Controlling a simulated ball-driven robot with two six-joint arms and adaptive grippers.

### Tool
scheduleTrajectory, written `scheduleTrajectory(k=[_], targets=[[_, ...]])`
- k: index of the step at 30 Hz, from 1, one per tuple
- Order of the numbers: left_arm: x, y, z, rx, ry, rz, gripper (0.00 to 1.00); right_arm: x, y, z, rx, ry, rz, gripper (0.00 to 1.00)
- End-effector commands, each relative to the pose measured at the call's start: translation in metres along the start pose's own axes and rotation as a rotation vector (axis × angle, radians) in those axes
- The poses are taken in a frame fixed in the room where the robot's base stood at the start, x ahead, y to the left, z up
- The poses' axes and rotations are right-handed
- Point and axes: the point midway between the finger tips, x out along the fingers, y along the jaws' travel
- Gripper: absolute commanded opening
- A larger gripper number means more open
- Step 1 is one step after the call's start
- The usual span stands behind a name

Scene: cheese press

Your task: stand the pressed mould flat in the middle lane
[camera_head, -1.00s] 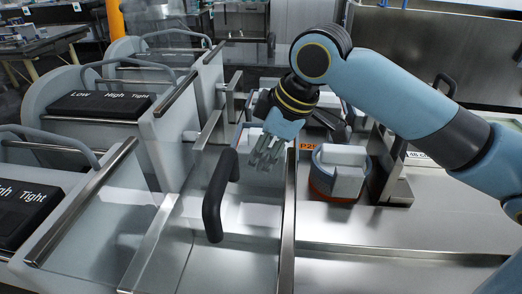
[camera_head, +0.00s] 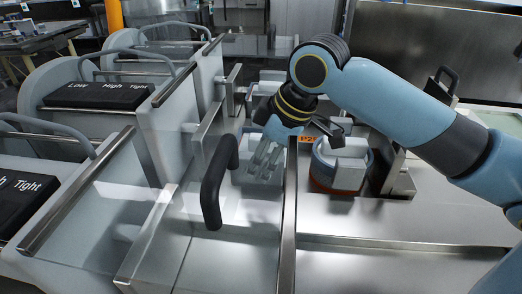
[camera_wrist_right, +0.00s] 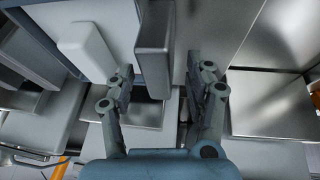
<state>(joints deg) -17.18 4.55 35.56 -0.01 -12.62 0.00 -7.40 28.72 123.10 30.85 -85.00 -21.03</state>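A round mould (camera_head: 338,166) with a blue-grey wall, a white block on top and an orange-red band at its foot stands on the steel surface, right of the long metal rail (camera_head: 289,210). My right gripper (camera_head: 265,160) is left of it and points down beside the rail, in front of a pale block (camera_head: 240,175). In the right wrist view the two fingers (camera_wrist_right: 162,72) are apart, with a metal bar (camera_wrist_right: 153,50) showing between and beyond them. Nothing is visibly clasped. A white block (camera_wrist_right: 88,50) in a blue-grey frame lies left of the fingers. My left gripper is out of view.
A black handle (camera_head: 214,185) stands on a clear panel just left of my right gripper. Grey machines with black "Low High Tight" panels (camera_head: 97,96) fill the left. A metal bracket (camera_head: 400,180) stands right of the mould. The steel at front right is bare.

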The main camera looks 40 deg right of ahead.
Motion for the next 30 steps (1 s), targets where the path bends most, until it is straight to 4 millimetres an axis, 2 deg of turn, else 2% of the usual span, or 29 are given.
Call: scheduleTrajectory(k=[5, 8, 21, 30], targets=[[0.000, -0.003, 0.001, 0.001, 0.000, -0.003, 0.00, 0.001, -0.001, 0.002, 0.003, -0.006, -0.005, 0.54], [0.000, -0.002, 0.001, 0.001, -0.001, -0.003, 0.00, -0.006, 0.000, 0.002, 0.001, -0.004, -0.003, 0.54], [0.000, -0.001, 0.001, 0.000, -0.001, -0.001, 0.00, -0.083, 0.002, 0.002, -0.007, -0.005, 0.005, 0.54], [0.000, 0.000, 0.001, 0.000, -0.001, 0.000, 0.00, -0.111, 0.002, 0.001, -0.005, -0.003, 0.005, 0.54]])
